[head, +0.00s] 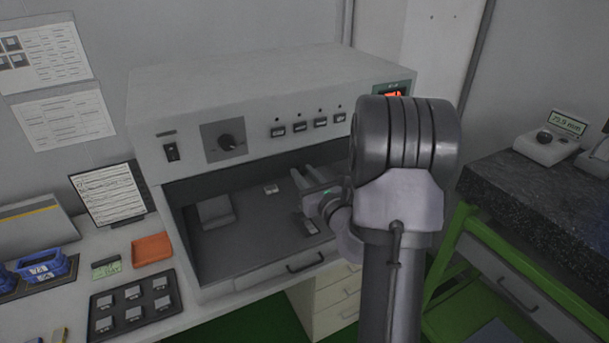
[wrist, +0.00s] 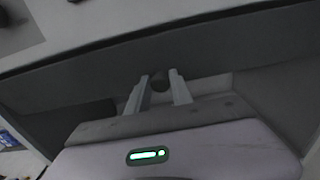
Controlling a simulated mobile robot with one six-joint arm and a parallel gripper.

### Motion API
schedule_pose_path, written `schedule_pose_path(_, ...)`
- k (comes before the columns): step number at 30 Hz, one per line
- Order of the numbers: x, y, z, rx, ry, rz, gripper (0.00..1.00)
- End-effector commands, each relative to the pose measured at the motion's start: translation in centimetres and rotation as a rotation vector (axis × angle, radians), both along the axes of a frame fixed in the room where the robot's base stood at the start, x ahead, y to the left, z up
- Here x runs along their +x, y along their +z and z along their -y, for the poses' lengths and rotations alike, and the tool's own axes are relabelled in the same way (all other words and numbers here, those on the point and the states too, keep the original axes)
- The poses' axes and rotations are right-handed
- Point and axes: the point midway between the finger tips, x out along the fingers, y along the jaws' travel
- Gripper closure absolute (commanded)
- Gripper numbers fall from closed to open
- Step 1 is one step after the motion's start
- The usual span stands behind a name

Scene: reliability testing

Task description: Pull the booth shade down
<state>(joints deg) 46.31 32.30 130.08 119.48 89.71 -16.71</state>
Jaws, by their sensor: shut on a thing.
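The booth (head: 265,85) is a pale grey box on the bench with a control panel above a dark open front. The shade (head: 245,180) appears as a dark strip under the panel; the opening below it is uncovered. In the wrist view the shade (wrist: 225,50) is a dark band across the top. My gripper (head: 302,172) is at the upper right of the opening. In the wrist view my gripper (wrist: 160,80) has its two pale fingers on either side of a small dark round knob (wrist: 158,83), shut on it. The knob is hidden in the head view.
A drawer handle (head: 305,262) is below the opening. An orange tray (head: 152,249) and a dark tray of several samples (head: 134,308) stand at left. A dark stone table (head: 545,200) is at right.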

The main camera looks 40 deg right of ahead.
Motion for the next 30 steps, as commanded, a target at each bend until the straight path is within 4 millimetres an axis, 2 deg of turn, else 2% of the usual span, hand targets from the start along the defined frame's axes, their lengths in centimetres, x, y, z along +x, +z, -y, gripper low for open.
schedule_pose_path(21, 0.0, 0.0, 0.0, 0.001, 0.0, -0.005, 1.0)
schedule_pose_path(30, -1.0, 1.6, -0.3, 0.041, 0.0, -0.165, 1.0)
